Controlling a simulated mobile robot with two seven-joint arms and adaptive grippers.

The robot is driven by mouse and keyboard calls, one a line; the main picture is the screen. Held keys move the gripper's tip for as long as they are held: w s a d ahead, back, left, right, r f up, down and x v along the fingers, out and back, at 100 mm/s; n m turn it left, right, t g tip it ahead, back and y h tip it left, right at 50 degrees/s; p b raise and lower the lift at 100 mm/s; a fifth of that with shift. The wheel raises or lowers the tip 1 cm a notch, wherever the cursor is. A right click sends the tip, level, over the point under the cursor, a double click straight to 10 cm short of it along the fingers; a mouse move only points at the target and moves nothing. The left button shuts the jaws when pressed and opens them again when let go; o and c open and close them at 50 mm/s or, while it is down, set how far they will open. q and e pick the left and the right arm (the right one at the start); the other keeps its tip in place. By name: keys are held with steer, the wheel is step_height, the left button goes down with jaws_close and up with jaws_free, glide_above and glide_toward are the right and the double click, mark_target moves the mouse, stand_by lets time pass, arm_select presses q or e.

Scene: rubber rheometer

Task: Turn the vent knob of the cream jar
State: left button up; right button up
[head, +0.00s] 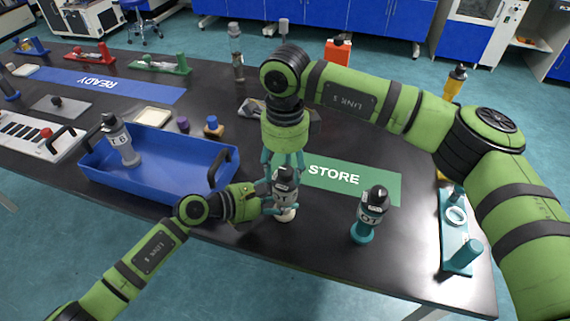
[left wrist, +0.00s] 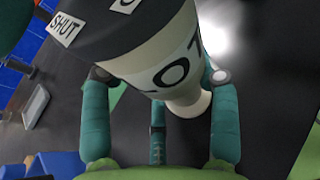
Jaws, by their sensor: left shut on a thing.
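The cream jar (head: 285,213) stands upright near the front edge of the table, with a dark cap and a white label. In the left wrist view the jar (left wrist: 190,100) shows close up, with a "SHUT" tag on its dark cap (left wrist: 100,22). My left gripper (head: 272,206) is shut on the jar's body from the left. Its teal fingers (left wrist: 160,80) flank the jar in the left wrist view. My right gripper (head: 284,164) points down from above, its fingers around the jar's top. The vent knob is hidden there, and whether these fingers touch it is unclear.
A teal-based jar (head: 370,214) stands close on the right. A blue tray (head: 190,187) with a grey jar (head: 121,143) lies on the left. The green STORE strip (head: 385,188) is behind. A teal rack (head: 458,235) stands at the right edge.

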mark_target(285, 169)
step_height(285, 169, up, 12)
stand_by(0.7)
arm_select(q)
steer(key=o, duration=1.4)
steer(key=shift+c, duration=0.2)
steer(key=shift+a, duration=0.1)
